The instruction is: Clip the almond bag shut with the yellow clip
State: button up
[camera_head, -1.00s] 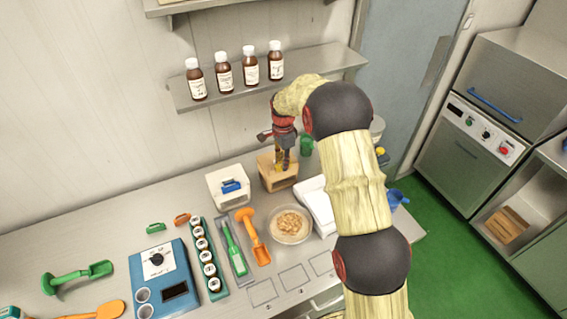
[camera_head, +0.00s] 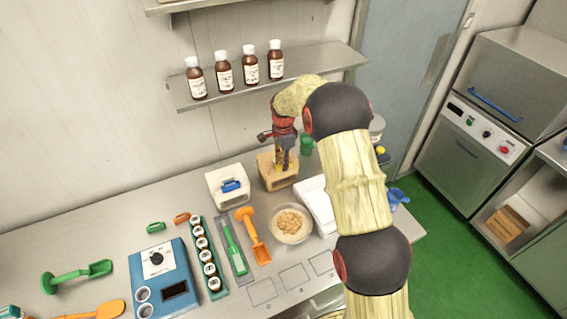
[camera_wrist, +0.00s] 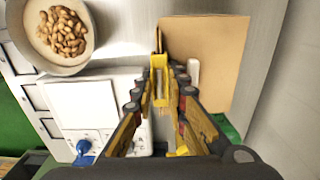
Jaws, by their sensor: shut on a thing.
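The tan almond bag (camera_head: 279,182) stands at the back of the counter under the shelf. It also shows in the wrist view as a tan sheet (camera_wrist: 213,55). My gripper (camera_head: 283,160) points down at the top of the bag. In the wrist view my gripper (camera_wrist: 160,90) is shut on the yellow clip (camera_wrist: 160,62). The clip lies over the left border of the tan sheet there. I cannot tell whether its jaws are around the bag's edge or only in front of it. In the head view the arm and fingers hide most of the clip.
A bowl of nuts (camera_head: 291,224) stands in front of the bag. A white box with a blue handle (camera_head: 228,186) is to its left, and a white scale (camera_head: 317,203) to its right. A green cup (camera_head: 306,145) is close behind. A shelf with several bottles (camera_head: 250,65) hangs above.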

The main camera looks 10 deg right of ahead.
jog(key=shift+f, duration=0.15)
dwell(0.5)
jog(key=o, duration=0.9)
jog(key=o, duration=0.3)
jog(key=shift+o, duration=1.3)
jog(key=shift+r+p, duration=1.75)
jog(key=shift+r, duration=1.8)
